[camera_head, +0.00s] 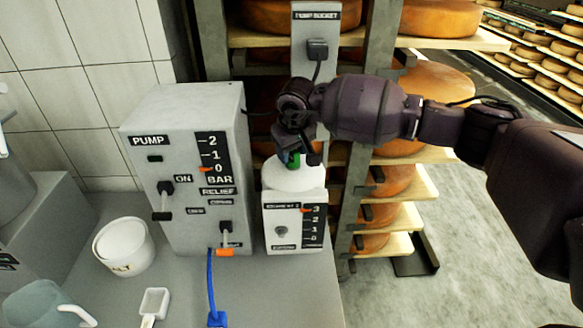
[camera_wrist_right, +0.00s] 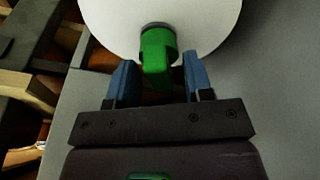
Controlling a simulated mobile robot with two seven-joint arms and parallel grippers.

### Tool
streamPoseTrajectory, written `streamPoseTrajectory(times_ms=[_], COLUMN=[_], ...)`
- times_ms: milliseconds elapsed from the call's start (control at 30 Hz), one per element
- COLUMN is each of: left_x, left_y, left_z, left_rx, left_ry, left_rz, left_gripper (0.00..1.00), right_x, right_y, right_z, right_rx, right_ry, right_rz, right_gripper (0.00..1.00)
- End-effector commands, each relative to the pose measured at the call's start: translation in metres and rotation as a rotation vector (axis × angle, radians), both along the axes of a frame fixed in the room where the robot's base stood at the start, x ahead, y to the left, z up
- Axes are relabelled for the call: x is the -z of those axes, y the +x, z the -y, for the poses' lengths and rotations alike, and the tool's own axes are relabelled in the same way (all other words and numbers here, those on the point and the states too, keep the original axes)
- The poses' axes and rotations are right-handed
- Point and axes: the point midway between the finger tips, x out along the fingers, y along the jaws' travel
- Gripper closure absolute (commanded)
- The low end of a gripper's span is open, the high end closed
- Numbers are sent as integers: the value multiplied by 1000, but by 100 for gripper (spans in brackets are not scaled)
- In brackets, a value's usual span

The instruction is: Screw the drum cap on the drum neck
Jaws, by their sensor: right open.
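The white drum (camera_head: 293,178) stands against the shelving, behind a grey box with a scale. Its white top also shows in the right wrist view (camera_wrist_right: 205,25). The green drum cap (camera_head: 293,160) is at the top of the drum. In the right wrist view the cap (camera_wrist_right: 156,50) shows a round part and a flat grip tab, with a dark ring at its edge; the neck itself is mostly hidden. My right gripper (camera_wrist_right: 158,76) is open, its two blue fingers on either side of the tab with gaps. In the head view my right gripper (camera_head: 302,158) is above the drum, partly hiding the cap.
The pump box (camera_head: 195,215) stands left of the drum, with levers and a blue hose (camera_head: 211,285). A salt tub (camera_head: 124,248), a white scoop (camera_head: 153,303) and a clear jug (camera_head: 45,303) are on the grey bench. Shelves of cheese wheels (camera_head: 425,90) stand behind.

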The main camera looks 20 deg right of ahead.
Motion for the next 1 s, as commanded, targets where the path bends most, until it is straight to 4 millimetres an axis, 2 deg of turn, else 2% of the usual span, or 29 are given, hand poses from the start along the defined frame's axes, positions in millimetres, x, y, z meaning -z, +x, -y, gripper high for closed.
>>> streamPoseTrajectory(times_ms=[67,900,1000], left_x=[1,6,6], left_y=[1,-2,-2], left_z=[0,0,0], left_rx=[2,2,3], left_ry=[0,2,2], left_rz=[2,-10,-10], left_gripper=[34,34,34], right_x=[6,4,4], right_y=[1,2,2], right_z=[0,0,0], right_rx=[0,1,1], right_ry=[0,0,0], right_rz=[-1,1,1], right_gripper=[53,53,68])
